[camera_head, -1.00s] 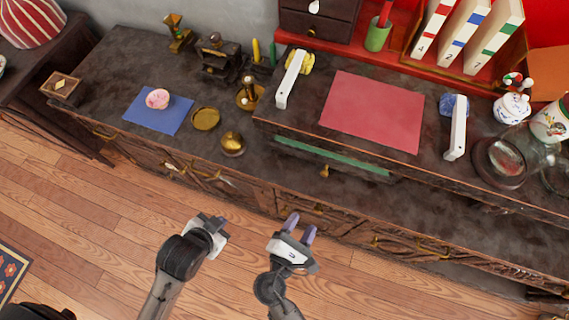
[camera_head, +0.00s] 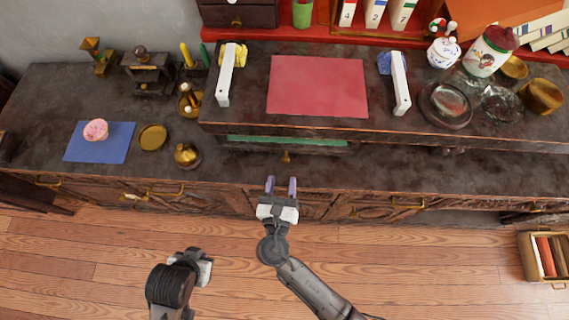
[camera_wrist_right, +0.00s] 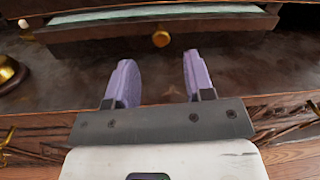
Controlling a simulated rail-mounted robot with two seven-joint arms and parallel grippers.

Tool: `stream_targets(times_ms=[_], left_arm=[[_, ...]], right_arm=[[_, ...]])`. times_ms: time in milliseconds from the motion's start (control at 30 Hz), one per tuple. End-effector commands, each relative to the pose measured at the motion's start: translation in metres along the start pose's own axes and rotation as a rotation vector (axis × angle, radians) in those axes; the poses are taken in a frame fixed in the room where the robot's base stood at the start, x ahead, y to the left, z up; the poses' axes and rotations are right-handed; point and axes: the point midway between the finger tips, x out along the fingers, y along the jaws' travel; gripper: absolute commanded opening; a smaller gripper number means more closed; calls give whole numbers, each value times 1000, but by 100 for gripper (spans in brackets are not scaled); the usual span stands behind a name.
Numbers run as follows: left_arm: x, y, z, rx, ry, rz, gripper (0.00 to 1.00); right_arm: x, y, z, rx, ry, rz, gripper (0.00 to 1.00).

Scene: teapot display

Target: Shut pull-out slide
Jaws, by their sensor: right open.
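The pull-out slide (camera_head: 287,143) is a dark wooden drawer-like piece with a green top strip, sticking out under the raised shelf on the counter. Its brass knob (camera_head: 286,157) is at the middle of its front. The slide's green top (camera_wrist_right: 160,13) and the knob (camera_wrist_right: 161,38) also show in the right wrist view. My right gripper (camera_head: 281,183) is open and empty, its purple fingers pointing at the slide front. In the right wrist view the fingers (camera_wrist_right: 159,60) are short of the knob, which lies between their directions. My left gripper (camera_head: 202,266) is low at the left, away from the counter; its fingers are unclear.
A brass pot (camera_head: 187,155) and brass dish (camera_head: 152,137) stand left of the slide. A blue mat (camera_head: 82,149) carries a pink donut (camera_head: 96,130). A red mat (camera_head: 318,86) lies on the raised shelf. The counter directly before the slide is clear.

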Motion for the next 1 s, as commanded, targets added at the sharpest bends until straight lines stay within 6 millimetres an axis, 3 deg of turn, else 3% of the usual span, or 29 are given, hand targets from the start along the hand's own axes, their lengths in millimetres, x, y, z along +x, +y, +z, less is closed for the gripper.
stream_targets(times_ms=[200,400,833,1000], left_arm=[[9,0,3,0,0,0,0],[12,0,4,1,0,0,0],[13,0,4,1,1,0,0],[13,0,4,1,1,0,0]], right_arm=[[34,0,-1,1,-1,-1,48],[51,0,0,2,-1,0,48],[56,0,0,1,1,1,48],[56,0,0,1,1,0,34]])
